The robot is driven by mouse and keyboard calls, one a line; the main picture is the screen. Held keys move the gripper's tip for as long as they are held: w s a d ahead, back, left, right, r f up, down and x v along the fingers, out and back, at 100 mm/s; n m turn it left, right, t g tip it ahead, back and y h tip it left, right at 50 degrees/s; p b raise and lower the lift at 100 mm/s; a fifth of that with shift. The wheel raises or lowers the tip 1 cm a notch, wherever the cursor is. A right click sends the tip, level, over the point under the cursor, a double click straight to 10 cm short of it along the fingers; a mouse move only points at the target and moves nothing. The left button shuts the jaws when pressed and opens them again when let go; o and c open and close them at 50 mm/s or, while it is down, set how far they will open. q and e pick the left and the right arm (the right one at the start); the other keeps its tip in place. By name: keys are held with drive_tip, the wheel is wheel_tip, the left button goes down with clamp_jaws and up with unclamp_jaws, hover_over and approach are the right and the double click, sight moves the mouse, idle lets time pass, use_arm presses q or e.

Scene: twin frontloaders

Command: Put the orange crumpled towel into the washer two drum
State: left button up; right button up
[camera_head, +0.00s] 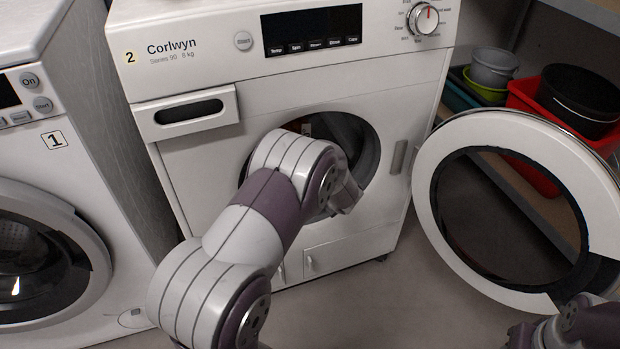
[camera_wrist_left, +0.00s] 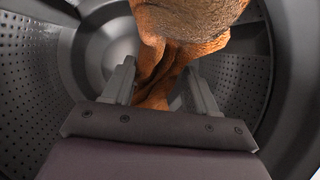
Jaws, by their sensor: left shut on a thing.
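The orange crumpled towel (camera_wrist_left: 170,45) is between the fingers of my left gripper (camera_wrist_left: 158,85) in the left wrist view, and the gripper is shut on it. The perforated drum (camera_wrist_left: 235,85) of washer two surrounds both. In the head view my left arm reaches into the round opening of washer two (camera_head: 270,75), which bears the label 2. There the arm hides the left gripper and most of the opening; the towel cannot be made out clearly. The washer two door (camera_head: 435,165) stands wide open on the right. Part of my right arm shows at the bottom right; its fingertips are not seen.
Washer one (camera_head: 60,160) stands on the left with its round door shut. A shelf on the right holds a red bin (camera_head: 535,100), a black pot (camera_head: 580,92) and grey containers (camera_head: 492,66). The floor (camera_head: 390,290) in front of washer two is clear.

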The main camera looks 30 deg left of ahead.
use_arm(q)
drive_tip(key=b+x, duration=0.2)
drive_tip(key=x, duration=1)
drive_tip(key=shift+a, duration=0.25)
drive_tip(key=shift+w+f, duration=0.15)
drive_tip(key=shift+f, duration=0.1)
drive_tip(key=shift+f+b, duration=0.45)
drive_tip(key=shift+f, duration=0.4)
drive_tip(key=o, duration=1.3)
drive_tip(key=shift+f, duration=0.1)
drive_tip(key=shift+c, duration=0.2)
